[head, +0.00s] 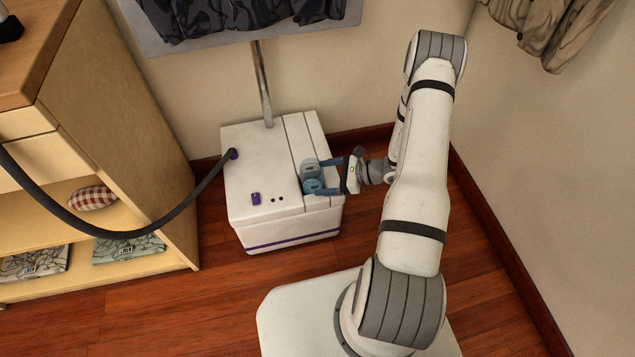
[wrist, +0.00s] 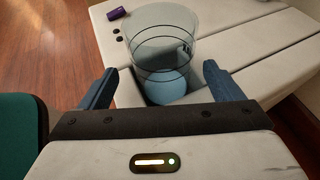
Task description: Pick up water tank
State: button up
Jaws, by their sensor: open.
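The water tank (wrist: 163,45) is a clear, cup-like container with dark rings and a pale blue base. It sits in a recess at the edge of the white steamer unit (wrist: 255,50). In the head view the tank (head: 311,172) shows as a small blue-tinted piece at the right side of the unit (head: 262,172). My gripper (head: 324,176) is open, reaching in from the right, with its fingers around the tank. In the wrist view, my gripper's (wrist: 155,90) two dark blue fingers stand on either side of the tank, with gaps visible. The tank's lower part is partly hidden in the recess.
A dark hose (head: 150,232) curves from the unit to the left. A metal pole (head: 262,85) rises behind it towards a grey board with dark cloth. A wooden shelf (head: 110,110) stands at left. Walls are close behind and right; wooden floor (head: 180,310) is clear in front.

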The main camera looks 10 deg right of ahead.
jog(key=b+x, duration=0.1)
jog(key=x, duration=0.3)
jog(key=shift+w+d+f+b, duration=0.1)
jog(key=shift+f+b, duration=0.1)
jog(key=shift+b, duration=0.2)
jog(key=shift+w+a, duration=0.25)
jog(key=shift+a, duration=0.25)
jog(key=shift+c, duration=0.3)
jog(key=c, duration=1.2)
